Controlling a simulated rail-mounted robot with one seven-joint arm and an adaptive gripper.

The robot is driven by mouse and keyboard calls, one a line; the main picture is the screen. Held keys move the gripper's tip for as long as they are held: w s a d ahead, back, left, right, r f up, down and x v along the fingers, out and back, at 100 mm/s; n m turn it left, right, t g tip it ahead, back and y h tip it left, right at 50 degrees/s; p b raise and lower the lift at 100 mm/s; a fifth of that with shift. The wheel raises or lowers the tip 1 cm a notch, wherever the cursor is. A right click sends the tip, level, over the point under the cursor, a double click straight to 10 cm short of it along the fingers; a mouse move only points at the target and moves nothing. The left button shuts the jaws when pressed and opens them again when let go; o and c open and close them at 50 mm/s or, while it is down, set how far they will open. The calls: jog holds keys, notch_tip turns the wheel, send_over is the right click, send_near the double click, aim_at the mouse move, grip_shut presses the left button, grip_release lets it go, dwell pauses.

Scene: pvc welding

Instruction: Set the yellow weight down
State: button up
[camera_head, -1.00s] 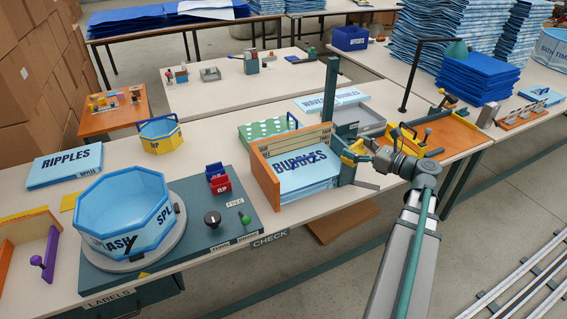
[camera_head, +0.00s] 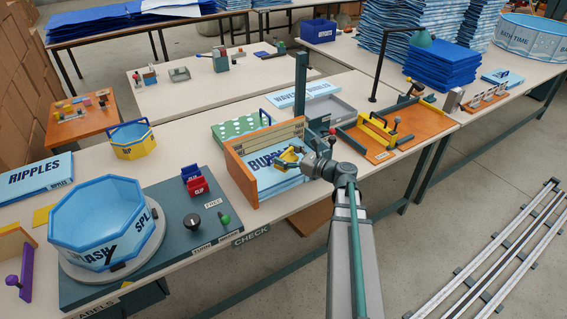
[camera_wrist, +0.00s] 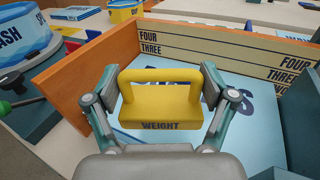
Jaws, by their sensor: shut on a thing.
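The yellow weight (camera_wrist: 160,105), a block with a loop handle marked WEIGHT, is between my gripper's fingers (camera_wrist: 160,112) in the wrist view. My gripper is shut on it by its sides. In the head view the weight (camera_head: 288,157) is over the blue BUBBLES sheets (camera_head: 273,180), which lie in an orange-walled tray (camera_head: 237,172). The weight looks upright. I cannot tell whether its underside touches the sheets (camera_wrist: 215,155).
The tray's back wall (camera_wrist: 220,50) carries FOUR and THREE labels. A dark green post (camera_head: 301,85) stands close behind the tray. A yellow-handled orange board (camera_head: 425,122) lies at right.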

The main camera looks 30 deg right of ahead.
jog(key=shift+w+a+f, duration=0.15)
jog(key=shift+f, duration=0.05)
jog(key=shift+w+a+f, duration=0.1)
jog(key=shift+a+f, duration=0.05)
jog(key=shift+f, duration=0.8)
jog(key=shift+w+a+f, duration=0.1)
jog(key=shift+f, duration=0.8)
jog(key=shift+f, duration=0.15)
jog(key=o, duration=1.7)
jog(key=shift+s+d, duration=0.2)
jog(key=shift+s, duration=0.1)
jog(key=b+v, duration=0.1)
jog(key=v, duration=1)
jog(key=shift+s+b, duration=0.2)
jog(key=shift+b, duration=0.2)
jog(key=shift+d, duration=0.1)
